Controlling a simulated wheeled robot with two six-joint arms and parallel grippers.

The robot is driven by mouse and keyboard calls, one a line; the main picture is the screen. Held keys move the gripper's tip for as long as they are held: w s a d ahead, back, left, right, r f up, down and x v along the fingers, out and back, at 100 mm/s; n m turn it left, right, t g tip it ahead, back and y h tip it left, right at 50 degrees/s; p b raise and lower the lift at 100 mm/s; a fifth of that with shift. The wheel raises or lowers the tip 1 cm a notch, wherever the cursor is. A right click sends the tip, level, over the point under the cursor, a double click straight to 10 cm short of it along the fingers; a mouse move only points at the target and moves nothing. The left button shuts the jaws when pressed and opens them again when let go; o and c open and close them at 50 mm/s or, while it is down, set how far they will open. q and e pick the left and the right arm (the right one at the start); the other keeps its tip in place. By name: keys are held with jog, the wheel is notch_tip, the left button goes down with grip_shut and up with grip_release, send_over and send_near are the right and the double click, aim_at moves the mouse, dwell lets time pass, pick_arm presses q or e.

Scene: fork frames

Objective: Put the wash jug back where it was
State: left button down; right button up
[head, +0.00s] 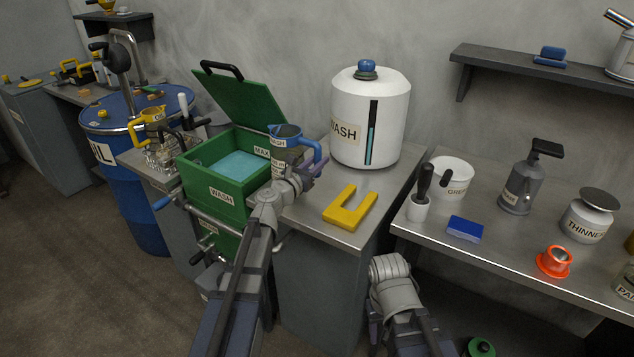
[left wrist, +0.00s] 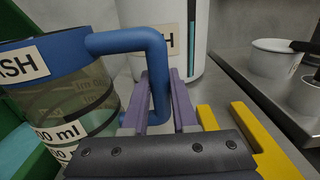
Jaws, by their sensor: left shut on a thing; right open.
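The wash jug (head: 287,131) is see-through with a blue rim, a blue handle and a WASH label. It appears upright at the right edge of the green wash box (head: 215,212); I cannot tell its height. My left gripper (head: 314,168) is shut on the jug's handle. In the left wrist view, its purple fingers (left wrist: 165,95) stand either side of the handle (left wrist: 158,65), and the jug (left wrist: 75,95) is at the left. A yellow U-shaped piece (head: 350,209) lies on the bench to the right. My right gripper (head: 389,266) is low before the bench, its fingers mostly hidden.
The green box's lid (head: 240,95) stands open above bluish liquid (head: 238,165). A large white WASH tank (head: 370,115) stands behind the U-shaped piece. A second bench (head: 500,250) at right holds several containers and a blue block (head: 465,228). A blue drum (head: 135,130) stands left.

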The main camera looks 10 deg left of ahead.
pick_arm(q)
jog(key=shift+f, duration=0.1)
notch_tip(320, 180, down, 4)
jog(key=b, duration=0.3)
jog(key=shift+r+b, duration=0.25)
jog(key=shift+b, duration=0.05)
jog(key=shift+f, duration=0.15)
jog(key=c, duration=0.7)
grip_release()
